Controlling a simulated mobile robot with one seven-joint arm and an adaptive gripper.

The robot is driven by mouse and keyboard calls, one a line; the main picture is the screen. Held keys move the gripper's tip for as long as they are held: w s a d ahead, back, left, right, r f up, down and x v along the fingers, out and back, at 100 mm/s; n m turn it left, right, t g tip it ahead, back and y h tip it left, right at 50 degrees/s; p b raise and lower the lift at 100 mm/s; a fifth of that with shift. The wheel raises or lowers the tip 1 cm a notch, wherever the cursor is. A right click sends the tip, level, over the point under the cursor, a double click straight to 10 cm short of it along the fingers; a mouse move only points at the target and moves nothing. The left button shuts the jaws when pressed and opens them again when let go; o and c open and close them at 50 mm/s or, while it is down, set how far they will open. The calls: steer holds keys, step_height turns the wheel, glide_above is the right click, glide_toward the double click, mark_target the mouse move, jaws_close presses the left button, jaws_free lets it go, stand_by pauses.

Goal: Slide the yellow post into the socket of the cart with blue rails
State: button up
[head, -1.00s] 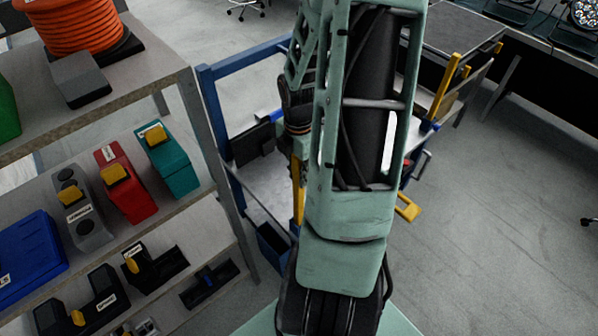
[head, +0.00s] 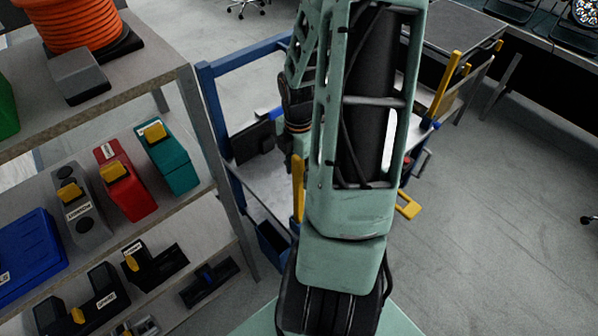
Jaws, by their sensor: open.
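The cart with blue rails (head: 208,112) stands beyond the shelf, with a pale deck (head: 262,188). My own green arm runs down the middle and covers much of the cart. A yellow upright piece (head: 298,188) shows just left of my arm. A yellow post (head: 446,84) leans at the cart's right side, near a blue part (head: 429,124). I cannot tell which yellow piece is the task's post or whether either is seated. The socket cannot be made out. My gripper is hidden behind my arm.
A shelf (head: 190,88) on the left holds an orange cable reel (head: 75,32) and several coloured cases. A yellow handle-like piece (head: 408,206) shows low, right of my arm. A dark-topped table (head: 455,28) stands behind. Grey floor (head: 500,220) at right is clear.

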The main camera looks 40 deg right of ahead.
step_height(320, 180, up, 12)
steer(key=shift+f, duration=0.1)
stand_by(0.4)
stand_by(0.5)
